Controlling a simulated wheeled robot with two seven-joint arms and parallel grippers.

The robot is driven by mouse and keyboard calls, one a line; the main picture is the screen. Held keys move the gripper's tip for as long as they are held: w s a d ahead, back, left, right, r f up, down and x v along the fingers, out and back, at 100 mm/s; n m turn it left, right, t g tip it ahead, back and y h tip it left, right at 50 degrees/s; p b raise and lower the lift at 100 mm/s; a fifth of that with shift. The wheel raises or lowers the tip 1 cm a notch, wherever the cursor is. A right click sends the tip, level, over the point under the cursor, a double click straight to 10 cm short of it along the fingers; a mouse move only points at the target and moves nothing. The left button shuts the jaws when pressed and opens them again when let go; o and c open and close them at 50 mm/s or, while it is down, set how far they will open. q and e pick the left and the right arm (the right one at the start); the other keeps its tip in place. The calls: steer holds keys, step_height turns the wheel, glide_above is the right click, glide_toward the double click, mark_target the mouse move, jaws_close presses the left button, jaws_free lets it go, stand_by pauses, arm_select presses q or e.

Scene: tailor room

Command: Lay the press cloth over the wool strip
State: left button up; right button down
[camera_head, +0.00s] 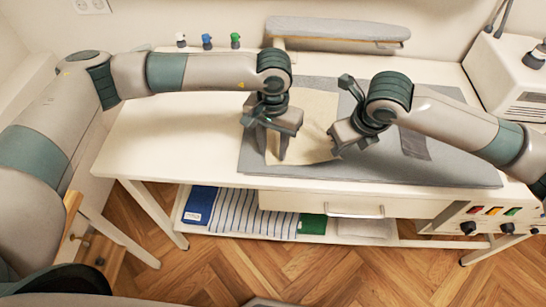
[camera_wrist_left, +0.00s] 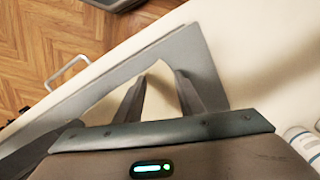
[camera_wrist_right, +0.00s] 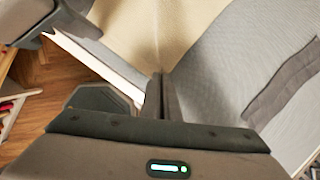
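The cream press cloth (camera_head: 312,112) lies on the grey pressing mat (camera_head: 455,172). The dark grey wool strip (camera_head: 415,144) lies uncovered on the mat, right of the cloth, partly behind my right arm. It also shows in the right wrist view (camera_wrist_right: 285,82). My left gripper (camera_head: 270,152) is over the cloth's front left part, its fingers apart; the left wrist view (camera_wrist_left: 160,78) shows cream cloth between and beyond them. My right gripper (camera_head: 337,150) is shut at the cloth's front right edge; in the right wrist view the cloth (camera_wrist_right: 150,30) creases toward the closed fingers (camera_wrist_right: 160,80).
A sleeve board (camera_head: 335,30) stands at the back of the table. Small spools (camera_head: 207,41) stand at back left. A white machine (camera_head: 510,75) is at the right. The table's left part (camera_head: 165,145) is clear. Folded fabrics (camera_head: 255,215) lie on the shelf below.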

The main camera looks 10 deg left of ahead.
arm_select(q)
steer(key=shift+f, duration=0.85)
steer(key=shift+s, duration=0.1)
jaws_close()
steer(key=shift+r, duration=2.5)
